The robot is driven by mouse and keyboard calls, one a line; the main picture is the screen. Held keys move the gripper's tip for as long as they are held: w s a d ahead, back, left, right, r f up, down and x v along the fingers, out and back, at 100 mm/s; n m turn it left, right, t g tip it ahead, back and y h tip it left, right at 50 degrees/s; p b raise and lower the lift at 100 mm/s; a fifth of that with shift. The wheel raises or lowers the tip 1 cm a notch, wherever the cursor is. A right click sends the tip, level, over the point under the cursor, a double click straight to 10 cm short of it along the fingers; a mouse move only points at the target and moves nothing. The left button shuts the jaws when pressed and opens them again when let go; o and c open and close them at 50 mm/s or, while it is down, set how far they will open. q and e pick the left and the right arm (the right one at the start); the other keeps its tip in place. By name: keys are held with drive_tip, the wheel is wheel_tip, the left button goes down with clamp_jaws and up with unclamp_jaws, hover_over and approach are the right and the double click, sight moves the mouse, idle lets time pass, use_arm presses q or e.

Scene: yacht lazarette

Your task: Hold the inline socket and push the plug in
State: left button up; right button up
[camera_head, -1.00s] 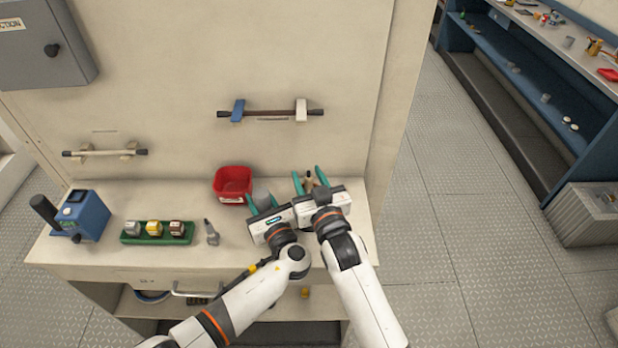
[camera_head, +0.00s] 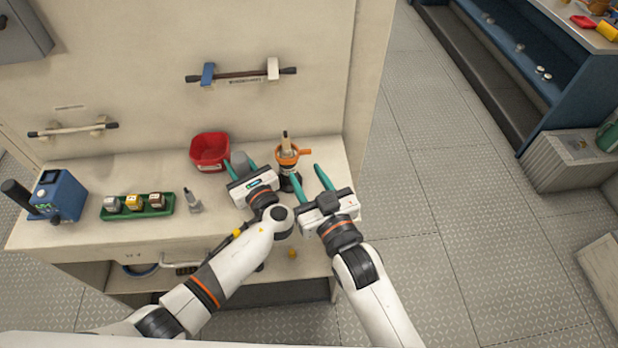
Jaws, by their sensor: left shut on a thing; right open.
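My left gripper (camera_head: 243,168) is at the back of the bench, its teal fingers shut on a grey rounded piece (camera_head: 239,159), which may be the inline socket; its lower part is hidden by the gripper. To its right stands an upright beige and dark piece (camera_head: 286,143) in an orange ring-shaped holder (camera_head: 292,157) on a dark base. I cannot tell whether this is the plug. My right gripper (camera_head: 308,171) is open and empty, just right of and in front of the orange holder, with its fingers apart.
A red bin (camera_head: 210,152) stands behind and left of my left gripper. A green tray (camera_head: 159,211) with several small blocks, a grey nozzle-like piece (camera_head: 193,202) and a blue device (camera_head: 58,196) stand to the left. The bench's right end is close to my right gripper.

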use_arm(q)
drive_tip(key=o, duration=1.3)
drive_tip(key=v, duration=1.2)
drive_tip(key=shift+s+f, duration=0.1)
drive_tip(key=shift+s, duration=0.05)
